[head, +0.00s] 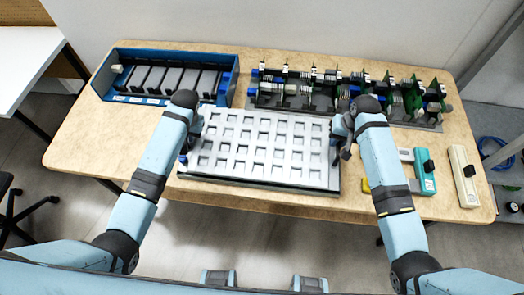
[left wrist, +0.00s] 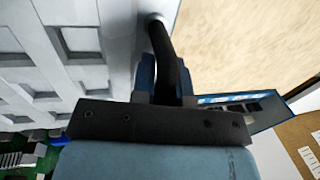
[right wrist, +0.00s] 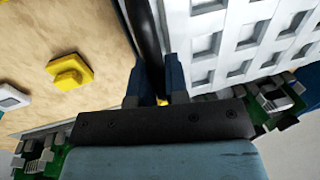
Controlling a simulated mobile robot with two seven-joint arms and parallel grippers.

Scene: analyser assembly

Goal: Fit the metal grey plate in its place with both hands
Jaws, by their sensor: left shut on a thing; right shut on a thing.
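The metal grey plate (head: 262,150) is a wide light-grey panel with rows of square recesses, in the middle of the head view. It also shows in the left wrist view (left wrist: 100,15) and the right wrist view (right wrist: 215,45). My left gripper (head: 188,146) is shut on a dark handle (left wrist: 168,45) at the plate's left edge. My right gripper (head: 343,140) is shut on a dark handle (right wrist: 147,30) at its right edge. A dark base edge shows below the plate's front side. I cannot tell whether the plate touches that base.
A blue-framed box (head: 103,84) with dark modules stands behind on the left. A unit with green boards (head: 412,100) stands behind on the right. A teal-and-white tool (head: 424,172) and a cream-coloured tool (head: 463,177) lie right. The table (head: 90,140) is clear at left.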

